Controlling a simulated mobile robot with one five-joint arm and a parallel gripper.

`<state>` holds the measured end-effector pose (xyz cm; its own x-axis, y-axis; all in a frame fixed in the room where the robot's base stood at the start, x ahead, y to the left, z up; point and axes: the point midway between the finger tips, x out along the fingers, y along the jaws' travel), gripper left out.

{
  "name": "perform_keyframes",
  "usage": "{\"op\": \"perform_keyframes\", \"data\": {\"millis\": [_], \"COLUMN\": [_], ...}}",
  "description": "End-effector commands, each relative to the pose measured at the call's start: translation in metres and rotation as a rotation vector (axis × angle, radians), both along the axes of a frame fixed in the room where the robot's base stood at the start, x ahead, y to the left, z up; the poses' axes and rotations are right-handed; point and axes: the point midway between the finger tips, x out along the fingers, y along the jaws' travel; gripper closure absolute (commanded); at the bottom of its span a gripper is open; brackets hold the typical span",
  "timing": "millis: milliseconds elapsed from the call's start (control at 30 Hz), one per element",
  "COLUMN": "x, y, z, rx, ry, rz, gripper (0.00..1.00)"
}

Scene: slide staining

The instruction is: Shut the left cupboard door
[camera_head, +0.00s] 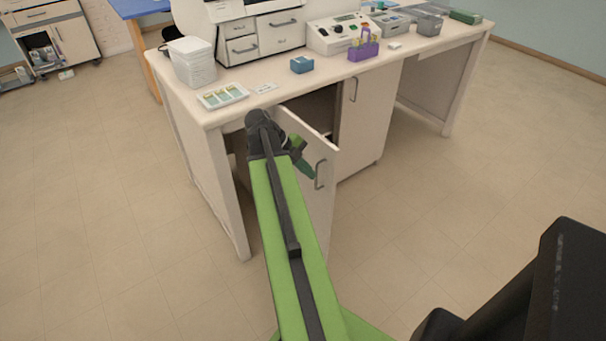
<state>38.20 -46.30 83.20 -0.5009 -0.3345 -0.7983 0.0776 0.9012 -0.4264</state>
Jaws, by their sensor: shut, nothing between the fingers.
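The left cupboard door (324,200) under the bench stands partly open, swung out from the cupboard toward me. Its outer face and grey bar handle (319,174) show. A dark gap of the cupboard inside (314,109) shows behind its top edge. My gripper (309,172) is shut and empty. It is in front of the door's outer face, just left of the handle. I cannot tell whether it touches the door. My arm hides the door's left and lower parts.
The right cupboard door (364,120) is shut. The bench's left leg (228,200) stands close to my arm. The floor right of the door is clear.

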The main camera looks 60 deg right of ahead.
Motion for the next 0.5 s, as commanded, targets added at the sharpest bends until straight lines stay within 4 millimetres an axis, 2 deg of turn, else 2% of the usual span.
{"op": "perform_keyframes", "data": {"millis": [33,167,300,500], "x": [-0.007,-0.020,-0.026,-0.031], "y": [-0.003,-0.013,-0.035,-0.050], "z": [-0.020,-0.041,-0.033,-0.033], "rx": [0.000,0.000,0.001,0.001], "ry": [0.000,-0.001,0.000,0.000], "rz": [-0.002,0.000,0.000,0.003], "gripper": [1.00,1.00,1.00,1.00]}}
